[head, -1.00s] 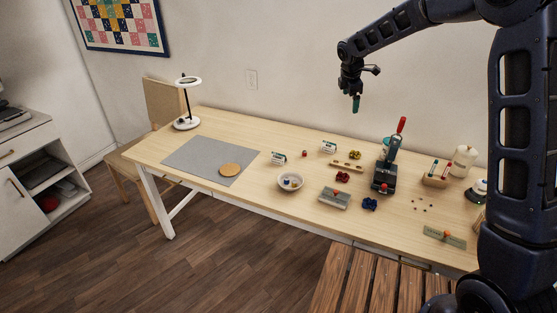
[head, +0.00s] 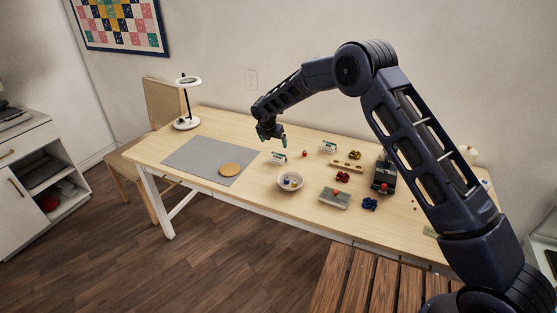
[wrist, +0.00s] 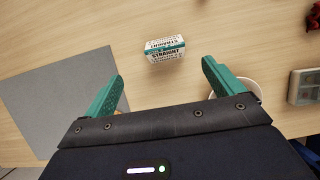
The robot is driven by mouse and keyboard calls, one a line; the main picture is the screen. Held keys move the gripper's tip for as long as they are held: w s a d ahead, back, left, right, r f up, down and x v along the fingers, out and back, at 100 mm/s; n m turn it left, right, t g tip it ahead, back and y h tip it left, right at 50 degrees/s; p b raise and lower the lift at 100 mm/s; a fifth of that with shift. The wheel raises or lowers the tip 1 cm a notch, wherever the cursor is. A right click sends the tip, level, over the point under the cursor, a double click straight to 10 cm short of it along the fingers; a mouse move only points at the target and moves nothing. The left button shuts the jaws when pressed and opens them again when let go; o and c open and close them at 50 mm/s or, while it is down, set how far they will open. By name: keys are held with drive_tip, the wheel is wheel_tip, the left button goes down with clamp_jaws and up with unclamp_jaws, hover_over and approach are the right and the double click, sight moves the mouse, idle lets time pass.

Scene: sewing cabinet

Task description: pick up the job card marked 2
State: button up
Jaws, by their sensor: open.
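Two small white cards with teal markings stand on the table, one nearer the mat (head: 278,158) and one further right (head: 328,147). No number 2 can be read on either in the head view. The wrist view shows one white card or block (wrist: 165,49) with a teal stripe and the word "STRAIGHT"; no 2 is legible there. My gripper (head: 274,140) is open and empty, above the table near the left card. In the wrist view its teal fingers (wrist: 163,74) are spread apart, and the card lies ahead of the gap between them, apart from both.
A grey mat (head: 190,158) with a round cork disc (head: 230,169) lies left. A white bowl (head: 290,182) stands close by on the right, partly behind a finger in the wrist view. Red (head: 343,177) and blue (head: 369,204) pieces and a grey block (head: 334,198) lie further right.

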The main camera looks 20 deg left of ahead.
sight(279, 154)
drive_tip(key=x, duration=0.5)
drive_tip(key=shift+d+f, duration=0.1)
drive_tip(key=shift+f, duration=0.2)
drive_tip(key=shift+d+x, duration=0.2)
drive_tip(key=shift+x, duration=1.1)
drive_tip(key=shift+d+x, duration=0.15)
drive_tip(key=shift+x, duration=1.15)
drive_tip(key=c, duration=1)
